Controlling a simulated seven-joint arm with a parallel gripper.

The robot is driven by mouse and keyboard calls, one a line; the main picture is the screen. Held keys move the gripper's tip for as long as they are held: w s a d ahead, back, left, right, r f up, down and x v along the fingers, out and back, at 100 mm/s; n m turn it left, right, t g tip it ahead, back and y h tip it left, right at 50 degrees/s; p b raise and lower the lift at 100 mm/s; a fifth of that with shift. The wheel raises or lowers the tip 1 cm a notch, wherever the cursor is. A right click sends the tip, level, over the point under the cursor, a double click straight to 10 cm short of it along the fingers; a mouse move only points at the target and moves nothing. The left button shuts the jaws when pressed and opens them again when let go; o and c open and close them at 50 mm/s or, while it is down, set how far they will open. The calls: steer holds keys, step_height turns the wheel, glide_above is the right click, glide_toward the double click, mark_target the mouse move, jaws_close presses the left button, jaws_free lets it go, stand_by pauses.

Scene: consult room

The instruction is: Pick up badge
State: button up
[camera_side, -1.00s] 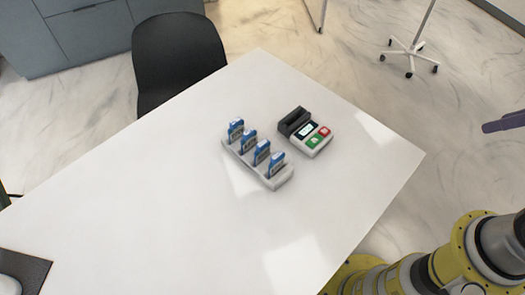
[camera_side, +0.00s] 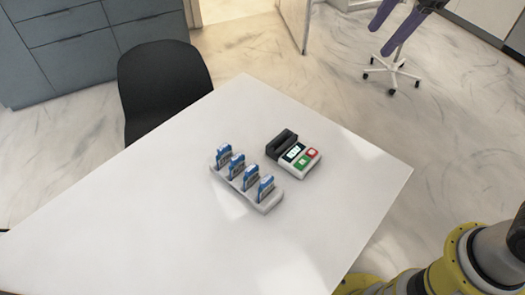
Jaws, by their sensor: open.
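Several blue-and-white badges stand upright in a row in a pale grey rack (camera_side: 257,206) on the white table. They include a far-left badge (camera_side: 223,154), a second badge (camera_side: 236,166), a third badge (camera_side: 251,177) and the nearest badge (camera_side: 266,188). My gripper (camera_side: 380,40) shows at the top right as two purple fingers, apart and empty. It is well away from the badges, and in the picture it overlaps the floor beyond the table. The rest of the gripper is cut off by the frame edge.
A small device (camera_side: 301,161) with a black slotted back, a lit screen and green and red buttons sits right of the rack. The white table (camera_side: 140,220) is otherwise mostly clear. A black chair (camera_side: 165,85) stands at its far left edge. A wheeled stand (camera_side: 392,72) is on the floor.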

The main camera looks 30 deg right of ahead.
steer(key=w+a+f+n+g, duration=0.2)
steer(key=w+a+f+n, duration=0.35)
steer(key=a, duration=0.55)
steer(key=n+g+h, duration=0.1)
steer(key=n+g, duration=0.1)
glide_above(251, 167)
steer(key=shift+m, duration=0.25)
step_height(251, 167, down, 22)
steer(key=shift+s+a, duration=0.1)
steer(key=shift+f, duration=2.85)
steer(key=shift+c, duration=0.2)
jaws_close()
